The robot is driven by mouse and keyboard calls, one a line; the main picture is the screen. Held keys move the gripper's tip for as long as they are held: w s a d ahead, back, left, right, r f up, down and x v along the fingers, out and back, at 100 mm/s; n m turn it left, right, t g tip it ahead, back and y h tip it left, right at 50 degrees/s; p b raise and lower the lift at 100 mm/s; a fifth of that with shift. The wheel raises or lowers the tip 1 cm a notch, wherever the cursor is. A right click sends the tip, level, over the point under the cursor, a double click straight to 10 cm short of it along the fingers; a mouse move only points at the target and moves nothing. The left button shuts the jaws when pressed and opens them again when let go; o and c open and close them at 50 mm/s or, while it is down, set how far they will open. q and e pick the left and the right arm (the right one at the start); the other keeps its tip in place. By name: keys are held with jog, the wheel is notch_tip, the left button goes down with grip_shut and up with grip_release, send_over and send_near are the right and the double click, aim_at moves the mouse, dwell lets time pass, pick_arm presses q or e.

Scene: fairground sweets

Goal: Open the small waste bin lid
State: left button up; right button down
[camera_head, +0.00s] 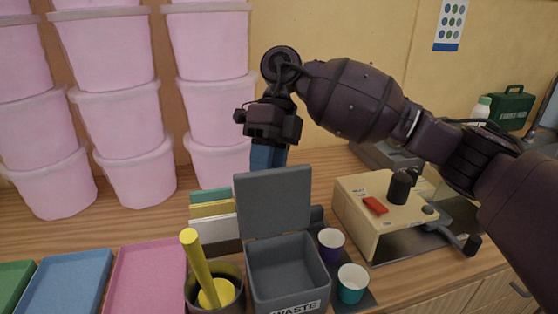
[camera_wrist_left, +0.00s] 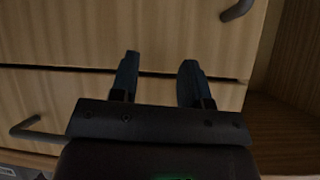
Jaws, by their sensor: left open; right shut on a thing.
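The small waste bin (camera_head: 285,272) is a dark grey box with a WASTE label on its front, standing on the wooden counter in the head view. Its grey lid (camera_head: 273,203) stands raised upright at the back, and the bin's inside shows empty. My right gripper (camera_head: 268,158) is behind the top edge of the lid, pointing down, with its blue fingers together. The lid hides the fingertips, so what they hold cannot be seen. My left gripper (camera_wrist_left: 156,80) is open and empty in the left wrist view, in front of wooden drawer fronts.
A dark pot (camera_head: 228,295) with a yellow stick stands left of the bin. A purple cup (camera_head: 331,243) and a teal cup (camera_head: 352,283) stand close on the right. A wooden machine (camera_head: 372,207) is further right. Pink tubs (camera_head: 121,117) are stacked behind; trays (camera_head: 147,278) lie left.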

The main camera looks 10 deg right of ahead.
jog(key=shift+w+d+f+g, duration=0.15)
jog(key=shift+f+g, duration=0.25)
jog(key=shift+f, duration=0.85)
jog(key=c, duration=1.1)
grip_release()
jog(key=o, duration=0.3)
jog(key=shift+w, duration=0.1)
jog(key=shift+r, duration=0.2)
jog(key=shift+r, duration=0.1)
jog(key=shift+r, duration=0.15)
jog(key=v, duration=0.7)
